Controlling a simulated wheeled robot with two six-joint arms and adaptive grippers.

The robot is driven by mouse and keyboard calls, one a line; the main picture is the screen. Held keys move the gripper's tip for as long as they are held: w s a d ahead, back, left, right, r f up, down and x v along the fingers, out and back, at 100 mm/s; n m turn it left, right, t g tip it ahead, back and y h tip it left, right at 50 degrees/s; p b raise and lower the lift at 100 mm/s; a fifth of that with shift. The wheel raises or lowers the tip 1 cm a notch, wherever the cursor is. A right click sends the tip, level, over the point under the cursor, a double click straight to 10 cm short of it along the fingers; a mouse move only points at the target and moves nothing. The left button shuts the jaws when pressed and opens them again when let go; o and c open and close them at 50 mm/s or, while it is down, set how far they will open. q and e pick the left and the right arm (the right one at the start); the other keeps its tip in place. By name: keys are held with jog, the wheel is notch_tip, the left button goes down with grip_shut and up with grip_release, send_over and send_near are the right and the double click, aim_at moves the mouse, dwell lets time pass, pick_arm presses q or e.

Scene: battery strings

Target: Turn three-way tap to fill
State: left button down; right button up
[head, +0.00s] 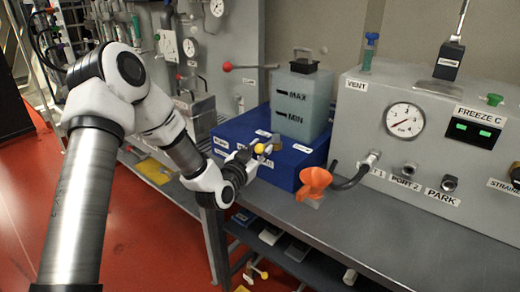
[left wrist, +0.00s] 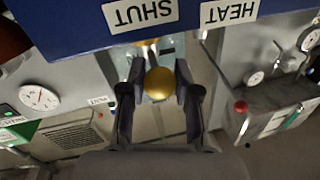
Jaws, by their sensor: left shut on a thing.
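The three-way tap shows as a yellow ball knob (head: 259,148) on top of the blue box (head: 285,172), in front of the translucent tank. My left gripper (head: 248,157) reaches in from the left and is at the knob. In the left wrist view, the two fingers (left wrist: 160,85) are closed on the sides of the yellow ball (left wrist: 160,83). Upside-down labels SHUT (left wrist: 142,12) and HEAT (left wrist: 230,12) sit on the blue surface close by. The tap's body is mostly hidden behind the gripper. My right gripper is not in view.
The tank (head: 301,103) marked MAX and MIN stands on the blue box. A grey panel (head: 400,150) with a gauge stands further right. A red-knobbed lever (head: 228,66) sticks out behind.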

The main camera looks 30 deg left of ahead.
pick_arm(q)
jog(key=shift+w+a+r+m+h+p, duration=0.15)
jog(key=shift+a+m+h+p, duration=0.3)
jog(key=shift+h, duration=0.3)
jog(key=shift+s+a+r+m+h+p, duration=0.1)
jog(key=shift+a+m+h+p, duration=0.2)
jog(key=shift+m+h, duration=0.35)
jog(key=shift+w+a+f+m+g+h+p, duration=0.15)
jog(key=shift+w+a+m+g+h, duration=0.45)
jog(key=shift+m+h, duration=0.95)
jog(key=shift+w+a+m+g+h+p, duration=0.1)
jog(key=shift+w+a+m+g+h, duration=0.55)
jog(key=shift+h, duration=1.45)
jog(key=shift+w+a+f+m+g+h+p, duration=0.2)
jog(key=shift+a+m+g+h, duration=0.7)
jog(key=shift+m+h, duration=0.8)
jog(key=shift+w+d+r+g+h, duration=0.15)
jog(key=shift+r+g+h, duration=0.1)
jog(key=shift+g+h, duration=0.15)
jog(key=c, duration=0.8)
grip_release()
